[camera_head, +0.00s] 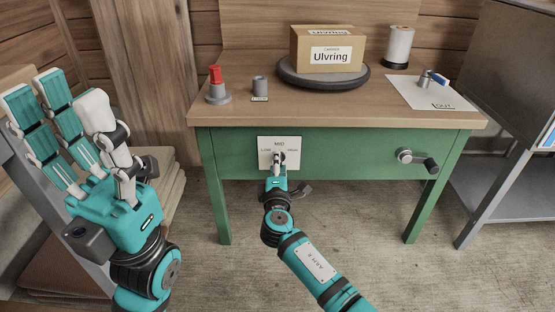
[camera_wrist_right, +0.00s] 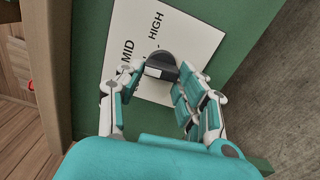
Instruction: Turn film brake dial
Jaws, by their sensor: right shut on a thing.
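The film brake dial (camera_wrist_right: 162,62) is a dark knob on a white plate (camera_head: 266,146) marked LOW, MID and HIGH. The plate is on the green front of the bench; its MID and HIGH labels show in the right wrist view (camera_wrist_right: 180,32). My right gripper (camera_wrist_right: 157,82) is shut on the dial, with fingers on both sides. In the head view the right gripper (camera_head: 279,169) partly hides the dial, and I cannot tell which label it points to. My left gripper (camera_head: 62,98) is open and empty, raised left of the bench.
The bench top (camera_head: 235,112) holds a red-topped device (camera_head: 216,84), a small grey cylinder (camera_head: 260,86), an Ulvring box (camera_head: 328,48) on a dark turntable (camera_head: 322,82), a spool (camera_head: 398,45) and a white sheet (camera_head: 412,91). A crank (camera_head: 418,159) juts from the bench front at right. A grey shelf unit (camera_head: 505,184) stands beyond.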

